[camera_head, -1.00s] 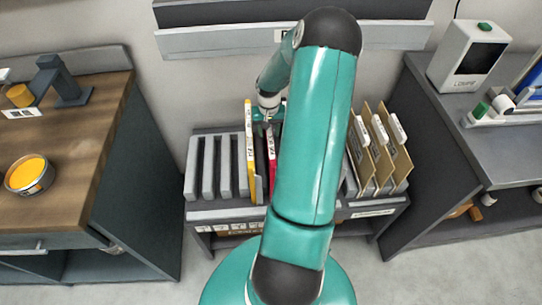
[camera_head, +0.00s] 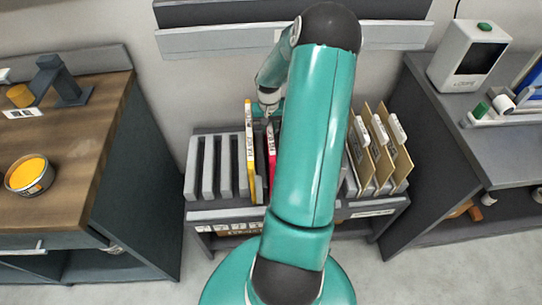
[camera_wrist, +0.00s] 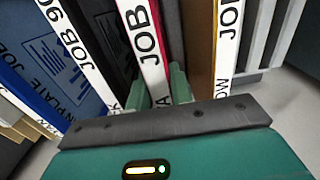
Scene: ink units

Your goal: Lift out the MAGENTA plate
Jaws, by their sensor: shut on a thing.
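The magenta plate (camera_head: 271,154) stands upright in the grey rack (camera_head: 205,192), just right of the yellow plate (camera_head: 251,150). My arm hides the rack to its right. In the wrist view, the magenta plate's white "JOB" label with red edges (camera_wrist: 148,45) runs down between my green fingers. My gripper (camera_wrist: 160,92) is shut on this plate near its upper end. In the head view, my gripper (camera_head: 268,113) is at the top of the plate, partly hidden by the arm. The plate's lower end looks still inside its slot.
In the wrist view the yellow plate (camera_wrist: 226,45) is close on the right; black (camera_wrist: 80,45) and blue (camera_wrist: 30,75) plates are on the left. Empty slots lie left of the yellow plate. Tan folders (camera_head: 378,160) stand at right. A wall rail (camera_head: 215,40) is behind.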

